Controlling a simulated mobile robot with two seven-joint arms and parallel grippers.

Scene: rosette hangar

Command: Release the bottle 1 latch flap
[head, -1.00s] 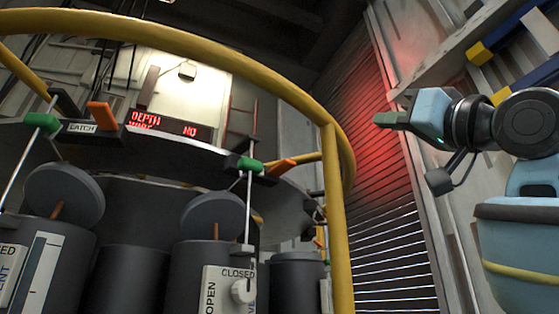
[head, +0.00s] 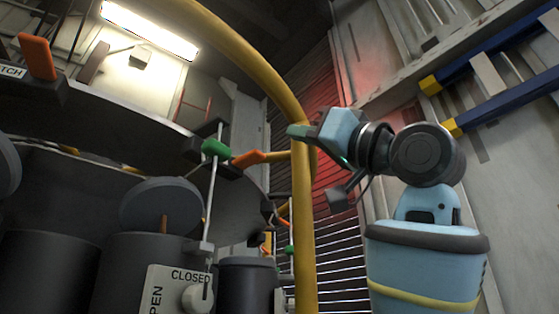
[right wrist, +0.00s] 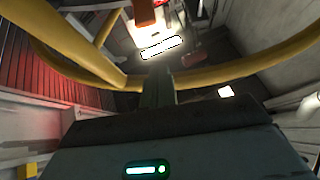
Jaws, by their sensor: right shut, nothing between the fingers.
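Two orange flaps show on the dark curved rack rim in the head view. The other (head: 38,57) is at the upper left by a partly cut-off "LATCH" label (head: 12,72). I cannot tell which belongs to bottle 1. My right gripper (head: 297,131) is shut and empty, just up and right of the nearer flap in the picture, its tips in front of the yellow rail. In the right wrist view its fingers (right wrist: 157,85) point toward an orange piece (right wrist: 145,12). My left gripper is out of view.
A yellow hoop rail (head: 303,230) stands between my right arm and the rack. Dark cylinders (head: 145,255) stand below the rim, one with an open/closed panel (head: 165,290) and knob. A slatted shutter (head: 345,240) and a wall are behind my arm.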

